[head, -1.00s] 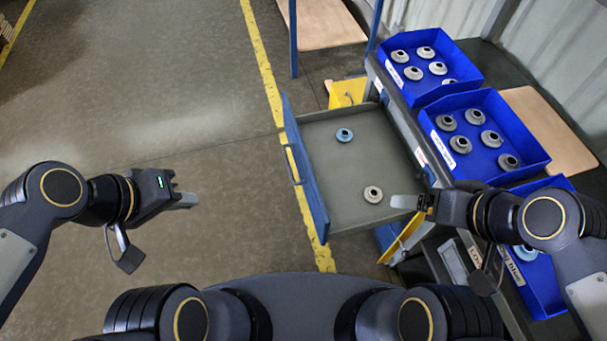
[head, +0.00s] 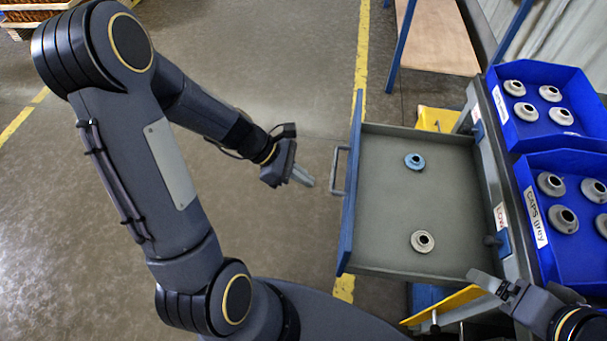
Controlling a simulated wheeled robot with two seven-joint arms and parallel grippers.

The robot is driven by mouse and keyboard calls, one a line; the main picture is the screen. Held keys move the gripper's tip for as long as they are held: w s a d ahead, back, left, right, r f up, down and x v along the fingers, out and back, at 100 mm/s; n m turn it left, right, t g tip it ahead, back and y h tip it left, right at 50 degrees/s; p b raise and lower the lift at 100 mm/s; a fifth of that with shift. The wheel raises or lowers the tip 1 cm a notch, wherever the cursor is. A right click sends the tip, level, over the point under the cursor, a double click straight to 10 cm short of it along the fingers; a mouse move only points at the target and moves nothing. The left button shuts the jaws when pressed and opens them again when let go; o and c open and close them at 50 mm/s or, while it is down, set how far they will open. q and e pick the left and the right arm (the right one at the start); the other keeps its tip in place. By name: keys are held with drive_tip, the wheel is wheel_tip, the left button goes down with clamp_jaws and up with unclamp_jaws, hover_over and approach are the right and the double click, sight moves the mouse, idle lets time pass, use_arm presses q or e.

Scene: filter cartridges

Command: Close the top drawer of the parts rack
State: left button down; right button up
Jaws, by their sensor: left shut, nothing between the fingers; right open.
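The top drawer (head: 385,230) of the parts rack (head: 492,150) is pulled out to the left. Its blue front panel (head: 349,190) carries a grey bar handle (head: 337,171) on the outer side. A blue cap (head: 414,161) and a grey cap (head: 422,241) lie inside the drawer. My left gripper (head: 308,181) is shut and empty, just left of the handle and apart from it. My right gripper (head: 482,279) is open and empty near the drawer's lower right corner; whether it touches the drawer is unclear.
Blue bins (head: 548,105) with grey caps stand on the rack's top at the right. A yellow drawer or panel (head: 440,118) shows behind the open drawer. Another yellow part (head: 440,305) shows below it. The floor left of the drawer is clear.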

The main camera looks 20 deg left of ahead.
use_arm(q)
drive_tip(key=shift+w+d+f+b, duration=0.3)
drive_tip(key=shift+d+f, duration=0.35)
drive_tip(key=shift+d, duration=0.65)
drive_tip(key=shift+w+d+f+b, duration=0.15)
drive_tip(key=shift+w+d+f, duration=0.4)
drive_tip(key=shift+d, duration=0.7)
drive_tip(key=shift+w+d+f+b, duration=0.25)
drive_tip(key=shift+d+f, duration=0.5)
drive_tip(key=shift+d, duration=0.55)
use_arm(e)
drive_tip(key=shift+f, duration=0.9)
use_arm(q)
drive_tip(key=shift+d, duration=0.15)
